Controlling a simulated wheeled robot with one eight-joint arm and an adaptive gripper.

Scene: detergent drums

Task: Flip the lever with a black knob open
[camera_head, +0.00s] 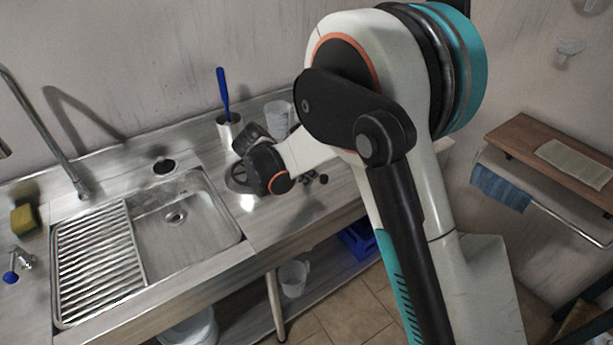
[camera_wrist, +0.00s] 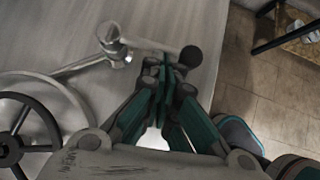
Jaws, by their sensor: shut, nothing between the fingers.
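The lever (camera_wrist: 150,45) shows in the wrist view as a short metal rod running right from a shiny metal joint (camera_wrist: 113,42) to a round black knob (camera_wrist: 190,55). My gripper (camera_wrist: 163,68) is shut and empty. Its teal-and-black fingertips are right beside the rod, just left of the knob; I cannot tell whether they touch it. In the head view my black wrist is over the counter right of the sink, and the fingertips are not clear there. Small dark round parts sit just right of the wrist; I cannot tell which is the knob.
A black handwheel (camera_wrist: 18,140) and a curved metal ring lie left of the gripper in the wrist view. The counter edge is close on the right. In the head view, a sink (camera_head: 175,225) is at left and a blue brush (camera_head: 223,92) stands in a holder behind.

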